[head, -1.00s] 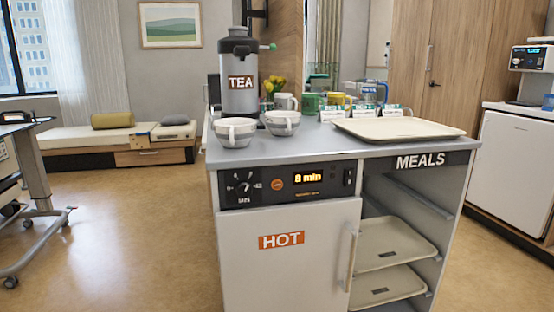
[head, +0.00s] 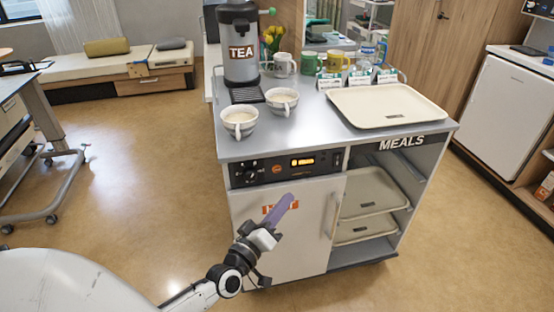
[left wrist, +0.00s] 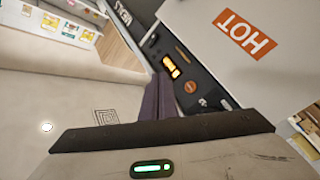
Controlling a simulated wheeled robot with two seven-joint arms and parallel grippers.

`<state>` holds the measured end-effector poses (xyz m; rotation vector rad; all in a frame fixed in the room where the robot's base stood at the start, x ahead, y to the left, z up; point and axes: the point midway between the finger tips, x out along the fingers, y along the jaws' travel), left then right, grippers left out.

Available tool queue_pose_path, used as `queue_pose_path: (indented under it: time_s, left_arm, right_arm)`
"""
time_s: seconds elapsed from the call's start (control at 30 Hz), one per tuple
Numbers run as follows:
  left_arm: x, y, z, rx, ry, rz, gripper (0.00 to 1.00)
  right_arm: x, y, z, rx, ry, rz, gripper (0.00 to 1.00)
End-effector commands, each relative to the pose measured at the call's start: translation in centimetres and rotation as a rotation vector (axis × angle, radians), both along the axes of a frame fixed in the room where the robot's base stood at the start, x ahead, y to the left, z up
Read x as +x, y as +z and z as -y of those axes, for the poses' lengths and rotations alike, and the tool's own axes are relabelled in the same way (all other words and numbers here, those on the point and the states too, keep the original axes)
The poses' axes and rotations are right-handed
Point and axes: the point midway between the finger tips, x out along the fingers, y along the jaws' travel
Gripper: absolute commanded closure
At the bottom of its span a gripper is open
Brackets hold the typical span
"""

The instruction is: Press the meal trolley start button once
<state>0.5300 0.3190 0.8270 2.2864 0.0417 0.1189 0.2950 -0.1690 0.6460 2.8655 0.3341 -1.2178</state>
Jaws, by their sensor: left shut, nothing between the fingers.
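The meal trolley has a dark control panel (head: 324,170) on its front, above the white HOT door (head: 295,240). A round orange button (head: 276,169) sits on the panel between the dial and the lit display; it also shows in the left wrist view (left wrist: 190,87). My left gripper (head: 288,200), with purple fingers, is shut and empty in front of the HOT door, below the panel in the head view. In the left wrist view its fingers (left wrist: 160,96) point towards the panel, and contact with the button does not show. My right gripper is out of view.
The panel also carries a dial (head: 249,172), an orange-lit display (head: 302,162) and a switch (head: 338,158). Two filled cups stand near the top's front left edge, with the tea urn (head: 238,60) behind. A beige tray (head: 388,104) lies at the right. Floor left is free.

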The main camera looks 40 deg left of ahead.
Motion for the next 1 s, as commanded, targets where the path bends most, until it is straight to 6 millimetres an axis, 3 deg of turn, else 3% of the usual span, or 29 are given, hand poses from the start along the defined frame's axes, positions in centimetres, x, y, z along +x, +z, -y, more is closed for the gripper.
queue_pose_path:
  time_s: [0.37, 0.8, 1.0]
  left_arm:
    - [0.3, -0.2, -0.3, 0.002, -0.002, -0.001, 1.00]
    - [4.0, -0.4, -4.6, 0.003, -0.002, 0.001, 1.00]
    - [5.2, -0.3, -6.0, 0.002, -0.003, 0.000, 1.00]
  right_arm:
    - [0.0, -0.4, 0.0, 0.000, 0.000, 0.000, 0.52]
    - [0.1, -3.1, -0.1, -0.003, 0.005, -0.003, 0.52]
    - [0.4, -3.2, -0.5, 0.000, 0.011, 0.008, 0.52]
